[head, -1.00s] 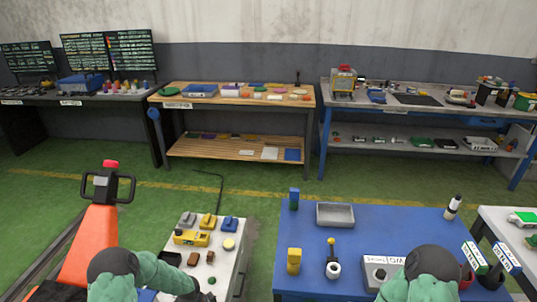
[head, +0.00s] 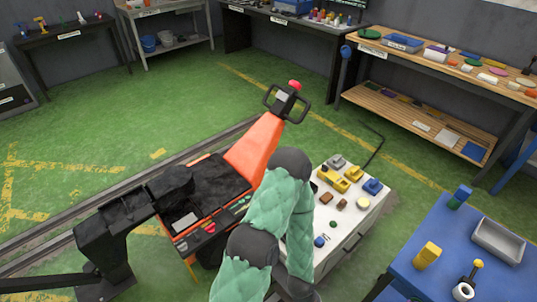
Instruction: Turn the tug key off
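The orange tug (head: 254,143) stands on the rail track, left of the white cabinet. Its black tiller handle (head: 286,101) has a red knob (head: 295,85) on top. A small red part (head: 210,228) sits on the tug's near edge, beside a pale plate (head: 184,222); I cannot tell whether it is the key or how it is turned. One of my green-sleeved arms crosses the middle, in front of the tug's right side and the cabinet's left part. Its gripper is hidden or out of frame. My other gripper does not show.
The white cabinet (head: 347,217) carries yellow, blue and brown small items. A blue table (head: 430,285) with a grey tray (head: 498,240) stands at the right. A black post-like structure (head: 100,240) stands at the tug's near left. Green floor is clear at the upper left.

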